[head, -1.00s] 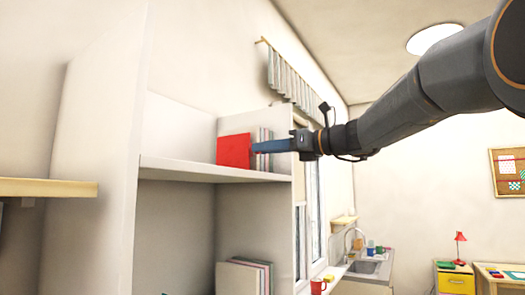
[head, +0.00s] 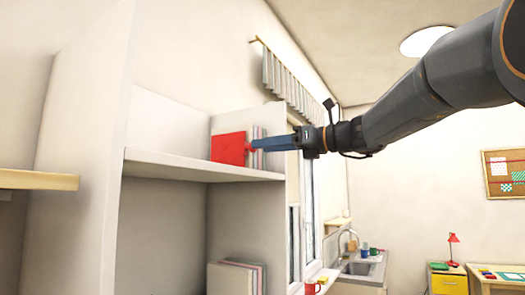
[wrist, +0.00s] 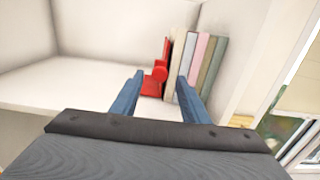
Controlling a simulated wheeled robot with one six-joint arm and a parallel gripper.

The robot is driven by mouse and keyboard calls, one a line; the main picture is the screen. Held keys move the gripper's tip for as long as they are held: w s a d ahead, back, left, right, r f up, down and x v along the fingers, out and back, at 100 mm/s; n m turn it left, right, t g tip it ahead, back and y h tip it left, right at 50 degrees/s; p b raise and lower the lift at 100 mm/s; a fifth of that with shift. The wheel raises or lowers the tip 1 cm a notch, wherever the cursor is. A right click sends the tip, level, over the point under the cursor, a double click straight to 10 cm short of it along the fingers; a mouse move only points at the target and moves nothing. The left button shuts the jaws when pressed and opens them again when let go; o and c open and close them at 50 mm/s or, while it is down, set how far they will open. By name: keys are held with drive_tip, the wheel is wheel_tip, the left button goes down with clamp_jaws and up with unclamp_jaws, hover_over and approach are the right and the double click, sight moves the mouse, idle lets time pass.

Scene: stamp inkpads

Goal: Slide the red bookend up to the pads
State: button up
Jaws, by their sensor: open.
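The red bookend (head: 228,147) stands upright on the upper shelf, left of a row of several thin upright pads (head: 259,136). In the wrist view the bookend (wrist: 153,85) has a round knob facing me, and the pads (wrist: 204,62) stand to its right in cream, pink, green and grey tones. I cannot tell whether the bookend touches the first pad. My gripper (wrist: 160,79) is open, its blue fingers either side of the knob in the picture, with nothing gripped. In the head view my gripper (head: 252,146) reaches in from the right, its tips by the knob.
The upper shelf board (head: 170,164) is bare left of the bookend. The cabinet's side wall (wrist: 245,45) rises right of the pads. More upright items (head: 237,278) stand on the shelf below. A sink (head: 358,268) lies beyond at lower right.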

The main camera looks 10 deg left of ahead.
drive_tip(key=b+v, duration=0.2)
drive_tip(key=v, duration=0.3)
drive_tip(key=shift+s+d, duration=0.15)
drive_tip(key=shift+d, duration=0.15)
drive_tip(key=shift+f, duration=0.15)
drive_tip(key=d+f+n+g+h+b, duration=0.1)
drive_tip(key=d+f+n+h, duration=0.25)
drive_tip(key=f, duration=1.55)
drive_tip(key=d+f+n+h+b, duration=0.1)
drive_tip(key=d+f+n+h, duration=0.3)
drive_tip(key=f, duration=1.4)
drive_tip(key=s+d+f+n+g+h+b, duration=0.1)
drive_tip(key=s+d+f+n+h, duration=0.2)
drive_tip(key=s+f, duration=0.4)
drive_tip(key=s+d+f+n+g+h+b, duration=0.1)
drive_tip(key=s+d+f+n, duration=0.5)
drive_tip(key=f, duration=0.8)
drive_tip(key=s+d+f+n+g+h+b, duration=0.1)
drive_tip(key=s+d+f+n+g+h, duration=0.1)
drive_tip(key=s+d+f+n+h, duration=0.3)
drive_tip(key=s+f+n, duration=0.1)
drive_tip(key=s+f, duration=0.3)
drive_tip(key=f, duration=0.2)
drive_tip(key=shift+s+f, duration=0.15)
